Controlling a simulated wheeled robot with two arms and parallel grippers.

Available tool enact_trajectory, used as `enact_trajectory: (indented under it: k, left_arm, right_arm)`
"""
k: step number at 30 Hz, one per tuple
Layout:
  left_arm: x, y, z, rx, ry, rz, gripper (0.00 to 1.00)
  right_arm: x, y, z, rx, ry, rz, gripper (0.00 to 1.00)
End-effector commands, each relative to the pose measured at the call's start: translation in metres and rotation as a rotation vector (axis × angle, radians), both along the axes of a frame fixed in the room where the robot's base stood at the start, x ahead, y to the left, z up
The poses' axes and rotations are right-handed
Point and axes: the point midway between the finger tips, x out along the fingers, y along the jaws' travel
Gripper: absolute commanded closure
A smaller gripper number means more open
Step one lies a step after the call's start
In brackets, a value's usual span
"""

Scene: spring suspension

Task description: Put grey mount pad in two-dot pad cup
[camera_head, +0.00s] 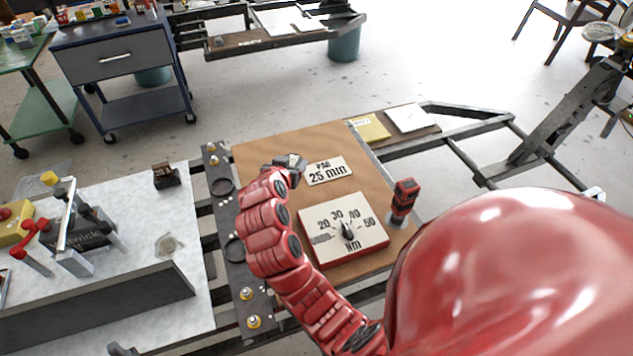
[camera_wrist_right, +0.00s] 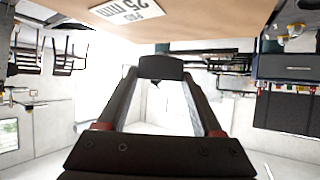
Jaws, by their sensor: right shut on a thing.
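In the head view my red arm and hand hide much of the grip. Two dark round cups sit on the dark strip left of the gripper: a far cup (camera_head: 222,186) and a nearer cup (camera_head: 235,249), partly behind my arm. Their dot marks are too small to read. My left gripper is not in view.
Small brass-topped fittings (camera_head: 247,293) stand on the strip. A grey bench with a vise (camera_head: 85,235) is on the left.

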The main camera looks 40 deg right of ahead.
Motion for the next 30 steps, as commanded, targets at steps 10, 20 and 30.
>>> enact_trajectory:
  k: [10, 20, 30]
  left_arm:
    - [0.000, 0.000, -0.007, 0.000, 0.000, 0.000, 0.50]
    - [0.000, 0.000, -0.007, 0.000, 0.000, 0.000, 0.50]
    - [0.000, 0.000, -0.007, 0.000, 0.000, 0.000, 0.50]
  right_arm:
    - [-0.011, -0.005, -0.052, -0.003, 0.014, -0.066, 0.89]
    - [-0.010, -0.005, -0.087, -0.005, 0.008, -0.062, 0.89]
    - [-0.009, -0.004, -0.108, -0.003, 0.003, -0.062, 0.89]
